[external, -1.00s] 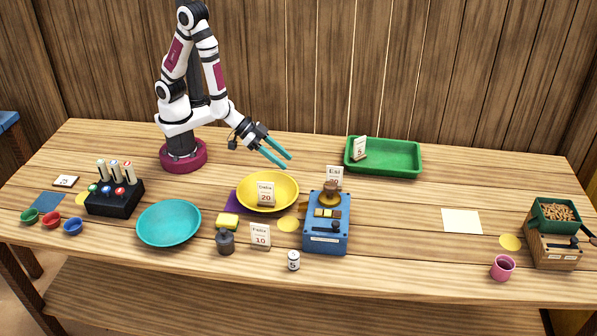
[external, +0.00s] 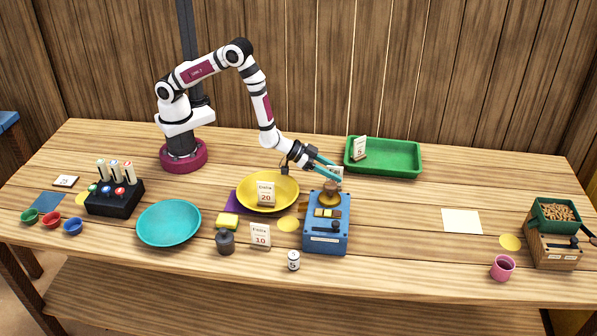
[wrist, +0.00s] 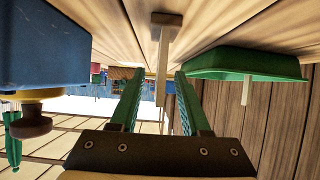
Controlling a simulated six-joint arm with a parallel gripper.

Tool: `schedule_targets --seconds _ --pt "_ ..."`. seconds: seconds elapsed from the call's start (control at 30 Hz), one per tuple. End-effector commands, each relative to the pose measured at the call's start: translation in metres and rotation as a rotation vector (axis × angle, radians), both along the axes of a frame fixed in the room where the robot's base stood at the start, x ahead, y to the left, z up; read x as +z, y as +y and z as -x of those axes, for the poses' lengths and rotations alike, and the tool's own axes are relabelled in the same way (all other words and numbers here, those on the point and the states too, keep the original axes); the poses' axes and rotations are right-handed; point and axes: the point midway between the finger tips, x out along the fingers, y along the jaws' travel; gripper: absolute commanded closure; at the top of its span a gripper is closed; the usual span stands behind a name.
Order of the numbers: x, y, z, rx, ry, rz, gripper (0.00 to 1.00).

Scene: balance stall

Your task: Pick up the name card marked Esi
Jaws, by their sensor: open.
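The name card marked Esi (external: 337,170) stands behind the blue box with the brown knob, partly hidden by my fingers in the external view; its lettering is covered now. My gripper (external: 329,169) is at the card, with its teal fingers open. In the wrist view, which is upside down, the card (wrist: 163,72) shows edge-on as a pale upright strip on a brown foot (wrist: 167,19). It lines up with the gap between the two open fingers (wrist: 158,76), nearer the right one. I cannot tell whether a finger touches it.
The blue box (external: 325,238) stands just in front of the card. A green tray (external: 410,171) with a price card lies to the right and behind. A yellow bowl (external: 285,192) with the Delia card is to the left.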

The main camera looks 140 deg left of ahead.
Motion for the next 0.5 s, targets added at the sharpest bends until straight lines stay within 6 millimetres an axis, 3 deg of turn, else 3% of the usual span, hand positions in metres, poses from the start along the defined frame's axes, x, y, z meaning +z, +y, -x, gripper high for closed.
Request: schedule_targets --seconds 0.23,0.5 --pt "-0.0018 0.002 -0.0023 -0.001 0.001 0.0 0.55" --pt "-0.0015 0.0018 -0.0022 -0.001 0.0 0.001 1.0"
